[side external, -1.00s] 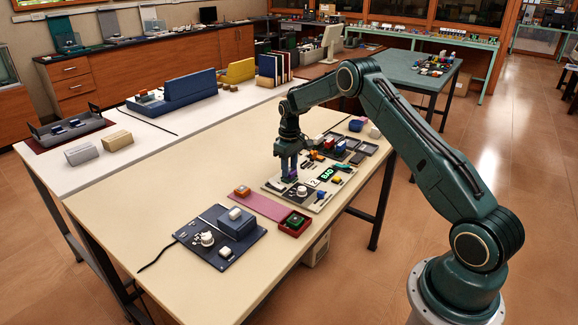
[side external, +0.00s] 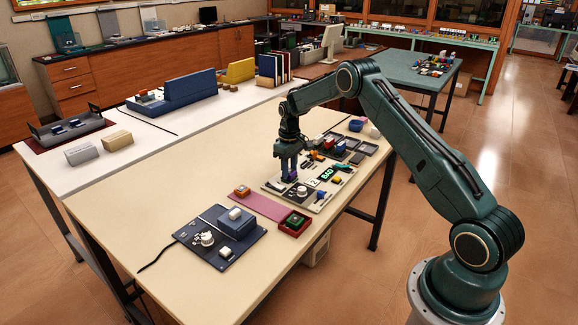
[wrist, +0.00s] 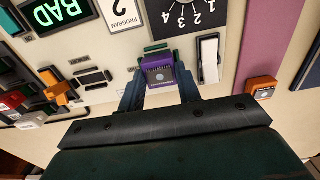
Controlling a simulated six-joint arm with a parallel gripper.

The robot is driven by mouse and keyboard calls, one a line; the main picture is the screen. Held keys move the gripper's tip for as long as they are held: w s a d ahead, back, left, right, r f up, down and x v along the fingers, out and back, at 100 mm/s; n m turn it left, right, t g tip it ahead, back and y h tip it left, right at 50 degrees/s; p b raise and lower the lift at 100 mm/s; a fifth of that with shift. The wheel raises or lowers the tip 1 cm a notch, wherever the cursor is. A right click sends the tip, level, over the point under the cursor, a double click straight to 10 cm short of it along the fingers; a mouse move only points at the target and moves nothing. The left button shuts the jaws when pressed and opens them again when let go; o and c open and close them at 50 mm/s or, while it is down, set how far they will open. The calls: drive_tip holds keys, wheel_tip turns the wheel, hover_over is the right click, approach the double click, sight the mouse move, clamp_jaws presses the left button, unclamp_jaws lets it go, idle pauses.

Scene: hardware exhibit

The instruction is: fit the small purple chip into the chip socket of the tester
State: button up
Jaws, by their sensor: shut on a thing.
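The small purple chip (wrist: 160,73) is between the two blue fingers of my gripper (wrist: 161,90) in the wrist view. My gripper is shut on it. In the side view my gripper (side external: 289,179) points down over the pale tester board (side external: 272,187), close to its surface. A green strip (wrist: 156,47) shows just beyond the chip. The chip socket cannot be made out clearly; the chip and fingers cover that spot. Whether the chip touches the board cannot be told. The tester's display (wrist: 58,12) reads BAD in green.
Beside the chip are a white-topped switch (wrist: 208,60), a numbered dial (wrist: 185,14) and a "PROGRAM 2" card (wrist: 121,12). An orange chip (wrist: 262,90) is on the pink mat (wrist: 256,40). A red tray (side external: 294,223) holds a green chip.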

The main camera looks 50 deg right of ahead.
drive_tip(key=shift+f, duration=0.5)
idle(0.7)
drive_tip(key=o, duration=1.3)
drive_tip(key=shift+r, duration=3.75)
drive_tip(key=shift+r, duration=0.1)
